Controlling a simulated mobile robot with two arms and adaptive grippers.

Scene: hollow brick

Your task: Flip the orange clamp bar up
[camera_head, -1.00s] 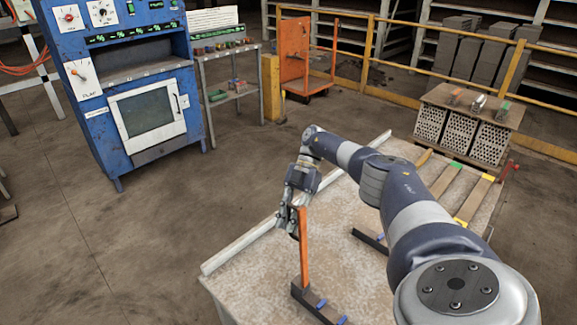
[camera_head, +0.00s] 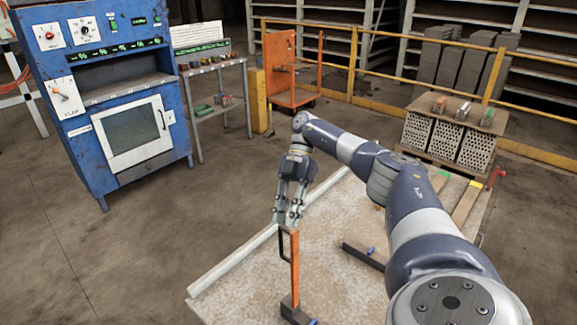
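The orange clamp bar (camera_head: 295,268) stands roughly upright at the front of the pale worktable (camera_head: 235,295). Its lower end meets a dark base (camera_head: 294,311) with a blue part beside it. A thin dark handle-like piece runs along the bar's left side near the top. My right gripper (camera_head: 287,223) points down at the bar's top end, with its fingers just above or at it. I cannot tell whether the fingers touch the bar or how far apart they are. My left gripper is not in view.
A second dark bracket (camera_head: 364,254) lies on the table, partly behind my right arm. Wooden strips (camera_head: 467,203) with green and yellow ends lie at the right. A blue machine (camera_head: 115,95) stands at the left, and perforated bricks (camera_head: 445,137) stand beyond the table. Floor between is clear.

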